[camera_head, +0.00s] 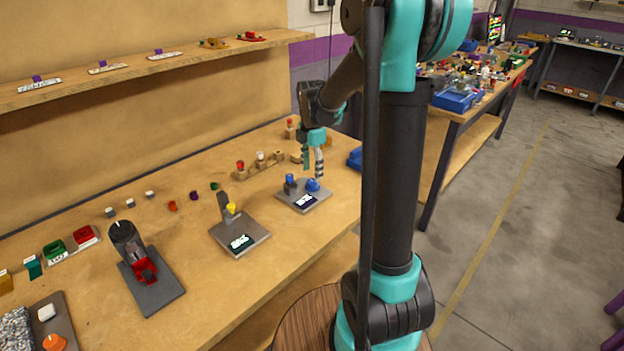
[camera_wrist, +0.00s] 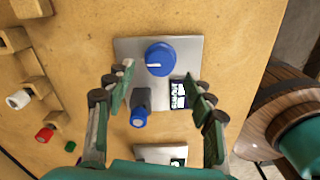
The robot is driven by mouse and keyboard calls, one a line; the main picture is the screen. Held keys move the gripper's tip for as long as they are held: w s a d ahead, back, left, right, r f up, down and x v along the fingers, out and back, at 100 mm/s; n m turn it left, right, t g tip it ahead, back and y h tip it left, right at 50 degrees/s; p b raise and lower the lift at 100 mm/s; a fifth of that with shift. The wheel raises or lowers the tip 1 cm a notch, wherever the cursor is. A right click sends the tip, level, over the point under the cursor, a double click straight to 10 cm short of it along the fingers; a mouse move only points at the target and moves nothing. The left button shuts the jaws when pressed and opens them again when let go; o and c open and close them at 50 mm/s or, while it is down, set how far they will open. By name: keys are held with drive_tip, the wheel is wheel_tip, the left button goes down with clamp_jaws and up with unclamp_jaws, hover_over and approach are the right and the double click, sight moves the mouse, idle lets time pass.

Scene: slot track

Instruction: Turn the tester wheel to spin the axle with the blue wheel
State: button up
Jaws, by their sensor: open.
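A grey tester plate (camera_head: 322,195) lies on the wooden bench, also in the wrist view (camera_wrist: 203,50). On it is a round blue knob with a white mark, apparently the tester wheel (camera_wrist: 158,58); it shows in the head view (camera_head: 312,185). A smaller blue wheel (camera_wrist: 138,118) sits by a dark post (camera_wrist: 142,97) on the same plate, and shows in the head view (camera_head: 290,179). My gripper (camera_head: 313,172) is open and empty above this plate. In the wrist view its fingers (camera_wrist: 158,74) spread to either side of the plate; no contact with the knob shows.
A dark display with white marks (camera_wrist: 178,94) is on the plate. A similar plate with a yellow part (camera_head: 240,236) lies to the left. Wooden blocks with red and white pieces (camera_head: 262,162) stand behind. A blue bin (camera_head: 355,158) is to the right.

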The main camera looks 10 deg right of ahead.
sight(312, 181)
drive_tip(key=shift+f, duration=2.05)
drive_tip(key=c, duration=1.2)
drive_tip(key=shift+o, duration=0.2)
drive_tip(key=shift+m, duration=0.3)
